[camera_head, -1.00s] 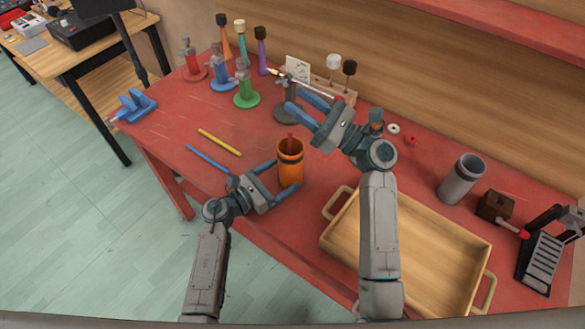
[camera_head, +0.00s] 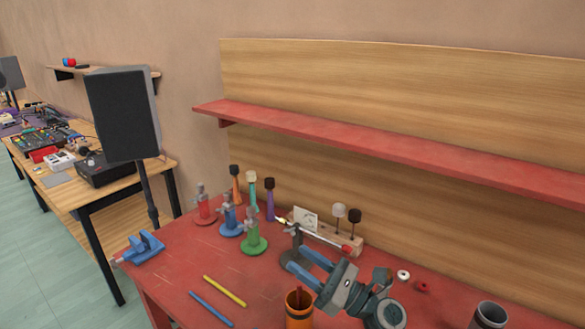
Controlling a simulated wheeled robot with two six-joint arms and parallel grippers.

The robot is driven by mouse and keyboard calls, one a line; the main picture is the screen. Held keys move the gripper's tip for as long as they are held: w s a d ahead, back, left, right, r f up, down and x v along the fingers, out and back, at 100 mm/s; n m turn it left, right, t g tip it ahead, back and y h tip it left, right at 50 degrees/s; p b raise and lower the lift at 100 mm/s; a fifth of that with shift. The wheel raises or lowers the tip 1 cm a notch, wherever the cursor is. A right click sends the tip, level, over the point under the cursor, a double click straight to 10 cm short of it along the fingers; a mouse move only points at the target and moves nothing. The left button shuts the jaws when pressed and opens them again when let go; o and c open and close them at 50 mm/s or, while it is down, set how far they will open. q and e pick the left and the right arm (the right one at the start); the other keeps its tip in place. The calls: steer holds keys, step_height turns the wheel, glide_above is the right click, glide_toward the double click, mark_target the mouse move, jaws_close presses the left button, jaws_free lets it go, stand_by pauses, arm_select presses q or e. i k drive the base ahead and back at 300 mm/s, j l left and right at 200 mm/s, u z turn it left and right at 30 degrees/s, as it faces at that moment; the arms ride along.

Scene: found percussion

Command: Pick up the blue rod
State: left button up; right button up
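The blue rod (camera_head: 211,308) lies flat on the red table near the bottom edge of the head view. A yellow rod (camera_head: 224,291) lies beside it, apart and roughly parallel. An orange cup (camera_head: 299,310) stands to the right of the rods, its lower part cut off by the picture edge. My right gripper (camera_head: 295,258) is open and empty, its two blue fingers pointing left towards a dark grey stand, well right of the blue rod. My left gripper is out of the picture.
Red, blue and green stands (camera_head: 254,242) and several mallets are grouped behind the rods. A grey stand holds a thin pale rod (camera_head: 322,238). A blue clamp (camera_head: 143,247) sits at the table's left edge. A grey cup (camera_head: 489,315) is at right. A red shelf (camera_head: 390,150) overhangs the back.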

mark_target(199, 299)
steer(key=k+j, duration=0.2)
steer(key=j, duration=0.15)
steer(key=k+j, duration=0.15)
steer(key=j, duration=0.25)
steer(key=k+j, duration=0.2)
steer(key=j, duration=0.15)
